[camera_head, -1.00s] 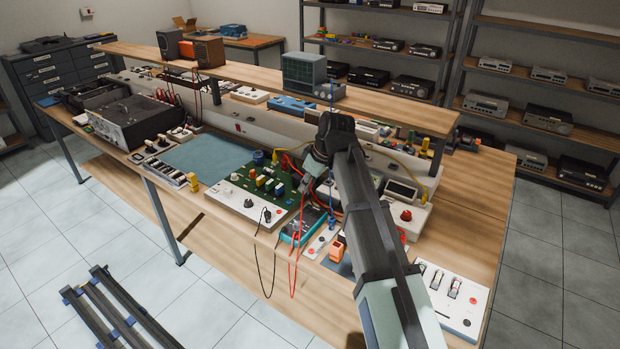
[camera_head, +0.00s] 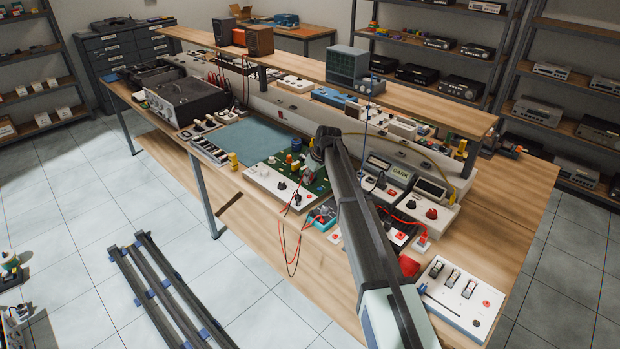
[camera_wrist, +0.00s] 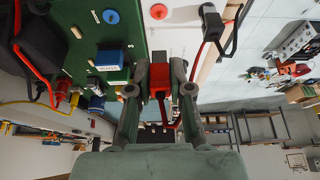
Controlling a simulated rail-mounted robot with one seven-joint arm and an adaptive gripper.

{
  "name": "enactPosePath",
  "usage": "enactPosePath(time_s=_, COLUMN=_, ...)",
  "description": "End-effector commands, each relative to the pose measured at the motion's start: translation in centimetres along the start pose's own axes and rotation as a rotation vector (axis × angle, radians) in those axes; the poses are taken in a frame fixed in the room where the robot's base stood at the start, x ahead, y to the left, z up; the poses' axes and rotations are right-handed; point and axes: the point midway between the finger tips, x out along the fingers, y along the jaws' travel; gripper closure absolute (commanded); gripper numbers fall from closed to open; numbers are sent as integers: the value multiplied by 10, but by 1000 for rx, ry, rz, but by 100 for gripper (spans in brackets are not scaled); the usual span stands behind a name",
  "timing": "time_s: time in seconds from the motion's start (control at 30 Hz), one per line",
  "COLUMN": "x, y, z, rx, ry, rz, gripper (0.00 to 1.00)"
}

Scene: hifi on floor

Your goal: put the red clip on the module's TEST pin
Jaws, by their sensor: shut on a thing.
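My gripper (camera_wrist: 160,82) is shut on the red clip (camera_wrist: 160,76), seen between the two fingertips in the wrist view. In the head view my gripper (camera_head: 311,172) is over the right end of the module, partly hidden by my arm. The module has a green board (camera_head: 268,168) and a white front panel (camera_head: 272,184). In the wrist view the green board (camera_wrist: 112,22) lies left of the clip, with a blue block (camera_wrist: 109,59) and small brass pins (camera_wrist: 76,32). I cannot read which pin is TEST. The clip appears apart from the pins.
Red and black leads (camera_head: 283,240) hang over the bench's front edge. A meter reading DARK (camera_head: 398,171) and other instruments stand right of the module. A white switch box (camera_head: 460,295) is at the bench's right front. A bare blue mat (camera_head: 245,140) lies left of the module.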

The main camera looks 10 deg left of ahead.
Motion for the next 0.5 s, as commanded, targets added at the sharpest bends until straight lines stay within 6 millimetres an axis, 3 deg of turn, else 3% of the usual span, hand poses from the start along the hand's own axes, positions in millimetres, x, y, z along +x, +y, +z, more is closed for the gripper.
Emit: enactPosePath(time_s=0.5, x=38, y=0, z=16, rx=0, ry=0, rz=-1, gripper=100)
